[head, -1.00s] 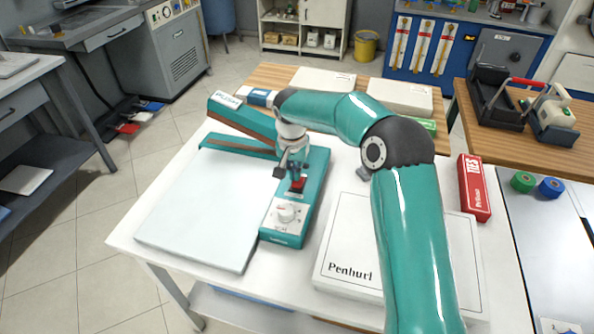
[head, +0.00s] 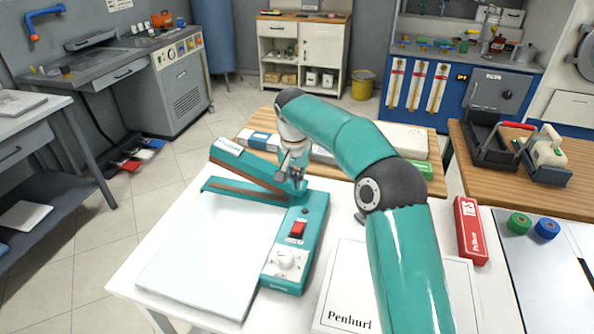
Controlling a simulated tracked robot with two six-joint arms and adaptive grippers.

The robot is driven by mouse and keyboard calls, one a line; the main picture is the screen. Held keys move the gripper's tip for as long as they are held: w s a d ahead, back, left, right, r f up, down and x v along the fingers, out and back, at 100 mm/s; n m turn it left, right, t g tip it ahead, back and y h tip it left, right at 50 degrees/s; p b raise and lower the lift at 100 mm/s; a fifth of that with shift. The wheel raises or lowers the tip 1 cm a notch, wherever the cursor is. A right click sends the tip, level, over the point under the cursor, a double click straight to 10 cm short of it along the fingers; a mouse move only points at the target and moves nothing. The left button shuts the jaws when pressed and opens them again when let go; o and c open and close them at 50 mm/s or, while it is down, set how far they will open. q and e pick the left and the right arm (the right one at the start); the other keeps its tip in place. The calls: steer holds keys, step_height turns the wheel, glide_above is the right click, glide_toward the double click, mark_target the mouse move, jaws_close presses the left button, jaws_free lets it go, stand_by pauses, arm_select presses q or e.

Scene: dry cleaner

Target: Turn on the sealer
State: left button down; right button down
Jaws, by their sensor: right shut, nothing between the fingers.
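The sealer (head: 300,252) is a teal machine on the white table. Its hinged arm (head: 247,168) is raised at an angle over the sealing bar. On its control box are a red rocker switch (head: 297,229) and a white dial (head: 287,260). My right gripper (head: 296,190) is shut and empty, pointing down above the rear part of the control box, behind and above the red switch. It looks apart from the switch. Whether it touches the sealer's rear is unclear. Which way the switch is tipped is too small to tell. My left gripper is not in view.
A white sheet-like pad (head: 212,255) lies left of the control box. A white Penhurl box (head: 345,300) sits to the right, under my right arm. A red box (head: 469,230) and green and blue rolls (head: 546,228) are farther right. A wooden table (head: 262,121) stands behind.

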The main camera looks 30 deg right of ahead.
steer(key=shift+w+d+r, duration=0.15)
steer(key=shift+r, duration=1.05)
steer(key=shift+r+p, duration=0.1)
steer(key=shift+p, duration=0.2)
